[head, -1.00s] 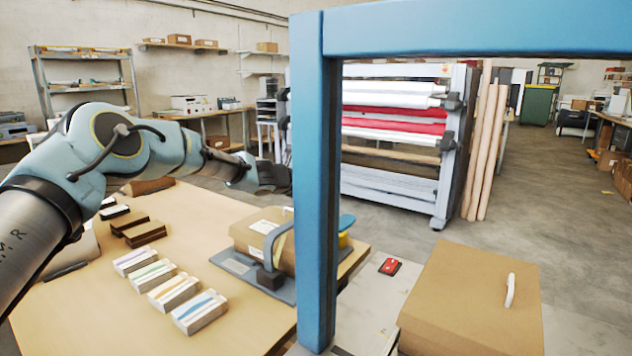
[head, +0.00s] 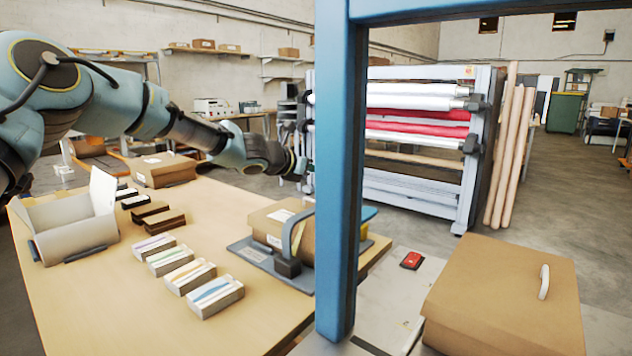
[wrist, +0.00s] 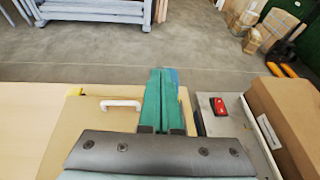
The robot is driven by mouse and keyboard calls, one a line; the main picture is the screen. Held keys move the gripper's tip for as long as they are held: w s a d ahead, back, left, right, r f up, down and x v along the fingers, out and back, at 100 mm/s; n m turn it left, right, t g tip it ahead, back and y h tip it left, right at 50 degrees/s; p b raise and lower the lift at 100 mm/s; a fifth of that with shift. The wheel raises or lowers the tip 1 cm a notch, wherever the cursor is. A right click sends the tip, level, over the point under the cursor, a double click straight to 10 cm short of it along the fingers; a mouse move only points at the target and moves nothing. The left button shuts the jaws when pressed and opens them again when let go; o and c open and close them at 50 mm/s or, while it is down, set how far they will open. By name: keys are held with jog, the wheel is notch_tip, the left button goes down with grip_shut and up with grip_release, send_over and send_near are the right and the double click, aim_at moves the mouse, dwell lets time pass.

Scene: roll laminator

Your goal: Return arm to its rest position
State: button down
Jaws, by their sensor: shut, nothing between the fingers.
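My gripper (head: 300,167) is at the end of my arm, which reaches from the left over the wooden table (head: 110,300) in the head view. Its tips lie close to the blue upright post in that view. In the wrist view my gripper (wrist: 162,75) shows its two green fingers pressed together with nothing between them. It is above the table edge and clear of the floor.
A blue post (head: 340,180) stands in the foreground. A cardboard box (head: 500,290) with a white handle and a red switch (head: 411,260) are at right. Small boxed stacks (head: 215,297) and a grey-based device (head: 265,262) sit on the table. The roll rack (head: 420,150) stands behind.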

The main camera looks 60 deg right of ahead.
jog(key=shift+v, duration=1.2)
